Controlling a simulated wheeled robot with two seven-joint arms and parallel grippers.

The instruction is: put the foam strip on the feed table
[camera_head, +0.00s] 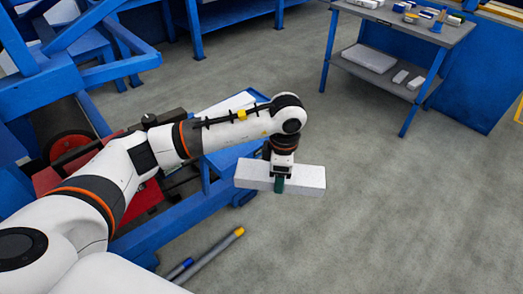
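The foam strip (308,178) is a long, off-white block, held level and crosswise near the middle of the head view. My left gripper (279,180) points down and is shut on the strip near its middle. One dark green finger shows on the near face; the other is hidden behind the strip. The strip appears to be in the air over the grey floor, just right of a blue table-like frame (220,163), which may be the feed table. My arm covers much of that frame. My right gripper is not in view.
A workbench (440,38) with a lower shelf holding pale blocks (368,58) stands at the upper right. Blue machine framing (35,95) fills the left. A grey rod with a yellow end (215,250) lies low near the frame. The floor at right is clear.

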